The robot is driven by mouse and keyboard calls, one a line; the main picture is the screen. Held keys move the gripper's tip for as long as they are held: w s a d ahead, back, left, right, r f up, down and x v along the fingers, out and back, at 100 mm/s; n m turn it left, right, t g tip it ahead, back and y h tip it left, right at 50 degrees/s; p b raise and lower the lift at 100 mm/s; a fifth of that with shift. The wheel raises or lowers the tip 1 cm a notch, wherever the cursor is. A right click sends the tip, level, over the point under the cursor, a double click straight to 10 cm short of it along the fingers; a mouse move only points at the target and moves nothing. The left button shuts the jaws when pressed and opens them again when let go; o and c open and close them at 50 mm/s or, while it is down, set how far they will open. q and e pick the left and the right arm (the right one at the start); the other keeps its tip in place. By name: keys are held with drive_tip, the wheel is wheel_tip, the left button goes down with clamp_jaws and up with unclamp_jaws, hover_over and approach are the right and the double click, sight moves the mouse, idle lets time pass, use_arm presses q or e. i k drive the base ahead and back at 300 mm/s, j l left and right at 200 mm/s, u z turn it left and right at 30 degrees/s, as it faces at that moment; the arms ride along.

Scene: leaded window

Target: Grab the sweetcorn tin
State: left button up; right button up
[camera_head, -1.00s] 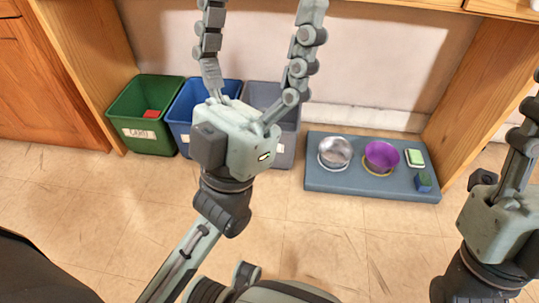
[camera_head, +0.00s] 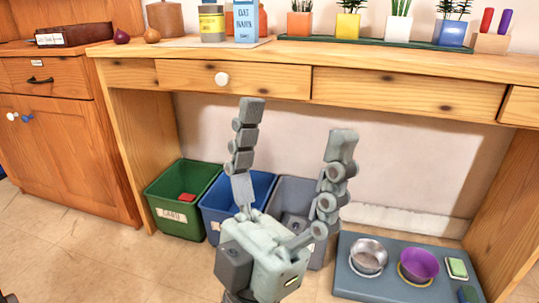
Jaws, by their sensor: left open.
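A tin (camera_head: 212,24) with a yellow and grey side stands upright at the back left of the wooden counter, on a pale mat. Its label is too small to read, and its top is cut off by the picture's edge. My left gripper (camera_head: 297,124) is open and empty, its two fingers pointing up and spread wide. It shows in front of the counter's drawers and bins, lower in the picture than the tin and to its right. My right gripper is not in view.
A blue and white carton (camera_head: 247,22) stands just right of the tin, with an orange item behind. An onion (camera_head: 122,37) and a brown round item (camera_head: 152,36) lie left. Potted plants line a green tray (camera_head: 385,42). The counter (camera_head: 330,55) edge overhangs the bins.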

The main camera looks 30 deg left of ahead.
sight(211, 18)
drive_tip(key=u, duration=1.25)
drive_tip(key=i+z, duration=0.3)
drive_tip(key=i+j+z, duration=0.1)
drive_tip(key=i+z, duration=0.25)
